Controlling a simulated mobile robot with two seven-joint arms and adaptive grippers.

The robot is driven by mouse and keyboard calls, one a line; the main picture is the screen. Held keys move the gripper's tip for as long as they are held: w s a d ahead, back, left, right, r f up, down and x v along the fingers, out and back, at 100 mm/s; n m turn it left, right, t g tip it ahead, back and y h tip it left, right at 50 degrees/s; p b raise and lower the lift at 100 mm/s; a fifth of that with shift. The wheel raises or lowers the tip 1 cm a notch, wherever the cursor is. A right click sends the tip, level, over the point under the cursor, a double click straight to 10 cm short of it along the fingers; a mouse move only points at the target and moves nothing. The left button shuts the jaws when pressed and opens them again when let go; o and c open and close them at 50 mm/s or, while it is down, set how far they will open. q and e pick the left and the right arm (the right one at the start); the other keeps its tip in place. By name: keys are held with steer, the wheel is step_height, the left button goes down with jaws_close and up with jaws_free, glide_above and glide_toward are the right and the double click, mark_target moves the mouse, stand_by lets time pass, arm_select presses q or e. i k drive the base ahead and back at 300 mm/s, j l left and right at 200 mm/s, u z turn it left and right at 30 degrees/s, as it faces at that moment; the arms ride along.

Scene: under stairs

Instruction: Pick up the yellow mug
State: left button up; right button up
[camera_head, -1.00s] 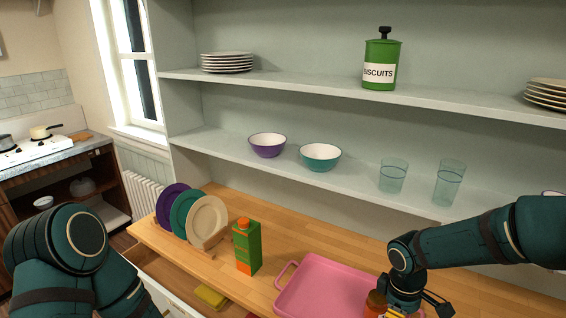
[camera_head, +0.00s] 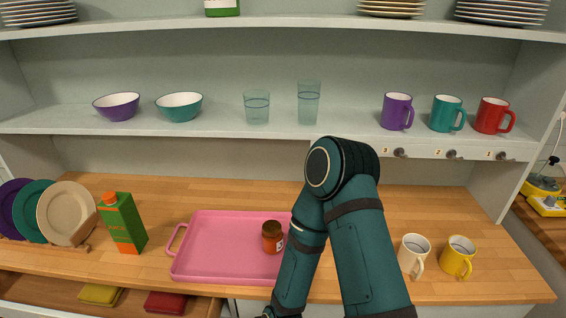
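My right arm rises in the middle of the view and bends down out of the bottom edge, left of both mugs. Its gripper is below the picture or hidden, so its state does not show. My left arm and gripper are out of view.
A pink tray (camera_head: 210,268) holding a brown jar (camera_head: 272,238) lies left of my arm. A juice carton (camera_head: 122,222) and racked plates (camera_head: 66,212) stand further left. Purple (camera_head: 396,111), teal (camera_head: 446,113) and red mugs (camera_head: 492,116) stand on the shelf above.

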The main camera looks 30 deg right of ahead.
mark_target(458, 253)
steer(key=z, duration=2.3)
steer(key=i+l, duration=0.1)
steer(key=l, duration=0.15)
steer(key=i+l, duration=0.1)
steer(key=l, duration=0.2)
steer(key=u, duration=0.05)
